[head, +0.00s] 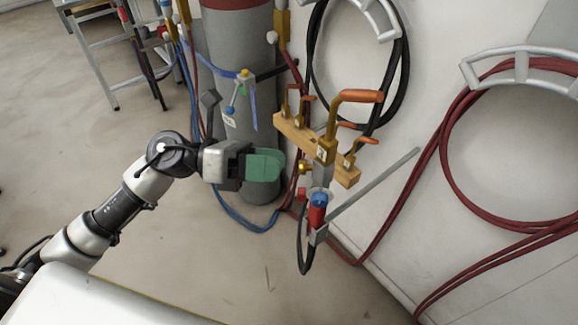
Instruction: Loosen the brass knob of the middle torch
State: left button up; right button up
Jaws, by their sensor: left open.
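A brass-coloured torch (326,151) with a bent orange-tipped end stands at the middle of a wooden bar (291,128). A small brass knob (304,168) sticks out from the left side of this torch. Below it are a grey part and a red and blue fitting (318,207). My left gripper (272,167), with green fingers, is open and empty. It points right toward the knob, with a short gap in the picture between them. The fingers overlap from this angle, so their spacing is hard to see. My right gripper is not in view.
Several smaller orange-tipped pieces (348,161) sit along the bar. A grey cylinder (240,80) stands behind my left gripper. Blue and dark red hoses (374,252) run over the floor nearby. A grey rod (375,184) slants up to the right.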

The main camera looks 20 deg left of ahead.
pick_arm(q)
jog(key=a+b, duration=0.1)
jog(key=a, duration=0.6)
jog(key=shift+s, duration=0.45)
jog(key=shift+f, duration=0.1)
